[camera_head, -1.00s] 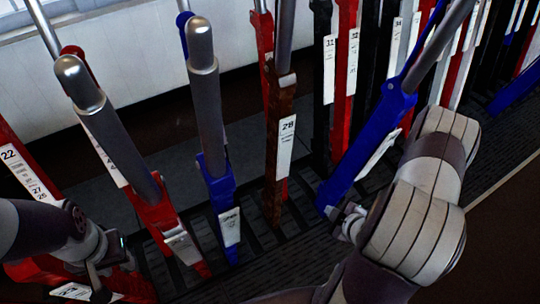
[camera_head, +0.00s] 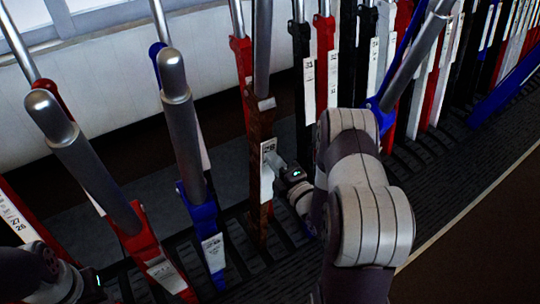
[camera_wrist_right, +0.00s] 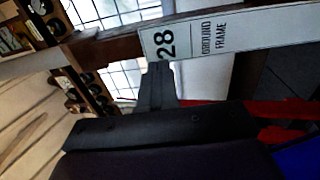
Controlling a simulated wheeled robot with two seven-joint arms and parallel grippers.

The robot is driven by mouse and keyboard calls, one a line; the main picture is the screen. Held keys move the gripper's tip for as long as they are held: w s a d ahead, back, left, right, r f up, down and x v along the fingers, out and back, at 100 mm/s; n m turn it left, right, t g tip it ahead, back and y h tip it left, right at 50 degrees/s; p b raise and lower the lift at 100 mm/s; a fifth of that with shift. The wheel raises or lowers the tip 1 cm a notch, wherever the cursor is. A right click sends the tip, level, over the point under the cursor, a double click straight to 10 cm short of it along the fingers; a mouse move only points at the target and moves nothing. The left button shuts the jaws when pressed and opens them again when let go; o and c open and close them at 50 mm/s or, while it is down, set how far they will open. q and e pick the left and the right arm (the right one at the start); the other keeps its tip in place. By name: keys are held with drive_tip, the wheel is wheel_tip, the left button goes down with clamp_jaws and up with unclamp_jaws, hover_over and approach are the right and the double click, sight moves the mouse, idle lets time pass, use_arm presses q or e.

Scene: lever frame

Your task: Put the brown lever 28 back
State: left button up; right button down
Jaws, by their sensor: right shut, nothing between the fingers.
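The brown lever 28 (camera_head: 258,125) stands almost upright in the middle of the head view, its steel handle running out of the top. It carries a white plate (camera_head: 267,180) marked 28; in the right wrist view this plate (camera_wrist_right: 225,38) reads "28 GROUND FRAME". My right gripper (camera_head: 275,162) is shut and empty, its fingers at the right side of the plate. In the wrist view a dark finger (camera_wrist_right: 157,86) reaches just below the plate; whether it touches is unclear. My left gripper (camera_head: 88,286) is at the lower left, its fingers hidden or cut off.
A blue lever (camera_head: 200,215) and a red lever (camera_head: 145,245) lean forward left of lever 28. Another blue lever (camera_head: 383,112) leans behind my right arm. Red and black levers stand close together at the back right. The slotted floor plate (camera_head: 440,190) is clear at right.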

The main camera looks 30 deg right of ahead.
drive_tip(key=shift+w+a, duration=0.1)
drive_tip(key=shift+w, duration=1)
